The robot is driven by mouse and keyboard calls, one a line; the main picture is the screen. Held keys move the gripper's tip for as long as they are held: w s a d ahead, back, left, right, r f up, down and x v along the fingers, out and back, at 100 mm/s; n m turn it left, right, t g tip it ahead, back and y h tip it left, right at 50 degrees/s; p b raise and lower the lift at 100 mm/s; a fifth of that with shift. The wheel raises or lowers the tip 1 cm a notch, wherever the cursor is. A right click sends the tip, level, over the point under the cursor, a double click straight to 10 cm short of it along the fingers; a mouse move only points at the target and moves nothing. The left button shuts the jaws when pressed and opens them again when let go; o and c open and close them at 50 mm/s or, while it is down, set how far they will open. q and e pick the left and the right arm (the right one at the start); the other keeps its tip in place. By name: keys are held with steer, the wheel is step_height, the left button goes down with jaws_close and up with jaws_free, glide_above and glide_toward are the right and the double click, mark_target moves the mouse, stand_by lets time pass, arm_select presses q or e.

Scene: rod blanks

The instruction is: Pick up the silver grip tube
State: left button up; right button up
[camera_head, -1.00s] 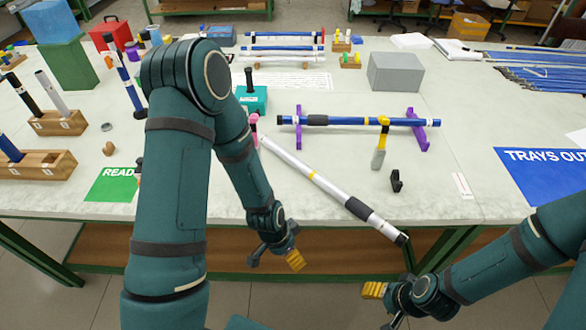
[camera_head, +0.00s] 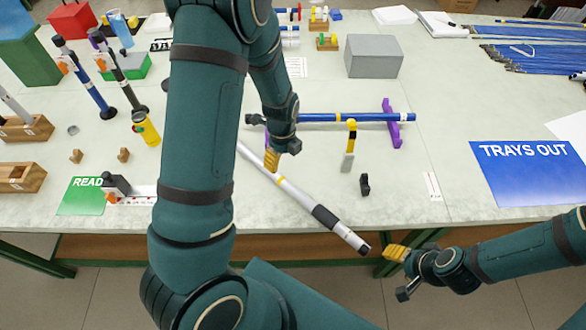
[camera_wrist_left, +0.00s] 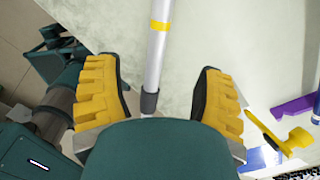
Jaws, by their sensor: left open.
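The silver grip tube (camera_head: 293,192) lies slantwise on the table, with a yellow band, a black grip section and a dark end cap towards the front edge. My left gripper (camera_head: 262,143) is open at the tube's far part and hides some of it. In the left wrist view the tube (camera_wrist_left: 157,52) runs between the two spread yellow fingers (camera_wrist_left: 163,75), apart from both. A dark collar on it shows at the palm's edge. My right gripper (camera_head: 398,274) is open and empty by the table's front edge, right of the tube's near end.
A blue tube (camera_head: 365,117) rests on purple supports (camera_head: 393,132) just behind. A yellow-and-grey tool (camera_head: 349,148) and a small black clip (camera_head: 365,185) stand right of the silver tube. A grey box (camera_head: 373,56) is farther back. Standing tubes (camera_head: 92,88) are at left.

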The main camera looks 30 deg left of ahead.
mark_target(284, 180)
arm_select(q)
step_height(284, 180, down, 9)
steer(key=shift+f+b, duration=0.2)
steer(key=shift+b, duration=0.2)
step_height(284, 180, down, 4)
steer(key=shift+f, duration=0.2)
jaws_close()
